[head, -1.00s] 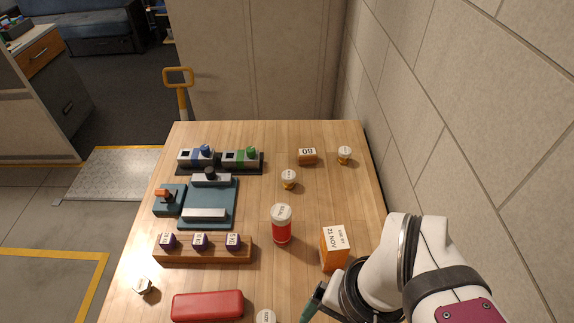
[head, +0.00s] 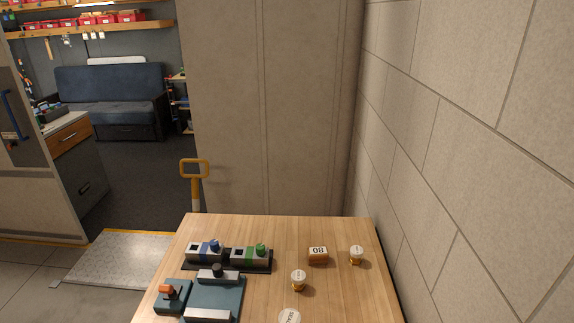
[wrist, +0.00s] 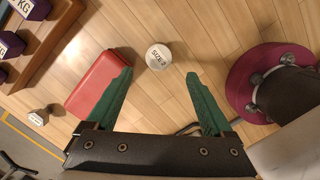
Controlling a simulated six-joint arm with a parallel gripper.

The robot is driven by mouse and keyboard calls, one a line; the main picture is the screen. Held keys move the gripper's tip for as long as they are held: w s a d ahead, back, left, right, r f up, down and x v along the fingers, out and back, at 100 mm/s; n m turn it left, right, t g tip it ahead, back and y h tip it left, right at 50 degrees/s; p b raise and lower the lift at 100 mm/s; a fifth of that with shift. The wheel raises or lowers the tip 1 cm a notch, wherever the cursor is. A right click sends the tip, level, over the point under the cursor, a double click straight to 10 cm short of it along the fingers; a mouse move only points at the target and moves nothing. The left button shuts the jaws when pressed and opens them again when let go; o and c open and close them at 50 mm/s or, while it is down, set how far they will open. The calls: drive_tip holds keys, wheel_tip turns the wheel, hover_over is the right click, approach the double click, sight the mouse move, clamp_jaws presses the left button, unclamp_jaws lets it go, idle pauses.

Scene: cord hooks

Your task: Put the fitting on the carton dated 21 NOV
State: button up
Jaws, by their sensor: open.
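My gripper (wrist: 158,75) is open and empty in the wrist view, its two green fingers apart. A round white-topped piece marked SIZE (wrist: 158,57) stands on the table just beyond the fingertips, between their lines; it looks like a fitting. In the head view, two similar brass-coloured, white-topped pieces stand on the table, one near the middle (head: 298,280) and one at the right (head: 356,254). Their labels are too small to read. The carton dated 21 NOV is in neither current view. My gripper is out of the head view.
A red case (wrist: 98,85) lies beside the left finger. A pale piece (wrist: 38,117) stands farther left, near purple KG blocks (wrist: 10,43). An orange block marked 80 (head: 318,255), a teal fixture (head: 215,298) and a dark rack (head: 228,265) stand on the table (head: 345,295).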

drive_tip(key=f, duration=0.2)
drive_tip(key=w+f, duration=0.1)
drive_tip(key=f, duration=0.2)
drive_tip(key=d+f, duration=0.1)
drive_tip(key=f, duration=0.2)
drive_tip(key=shift+w, duration=0.2)
drive_tip(key=shift+c, duration=0.3)
clamp_jaws()
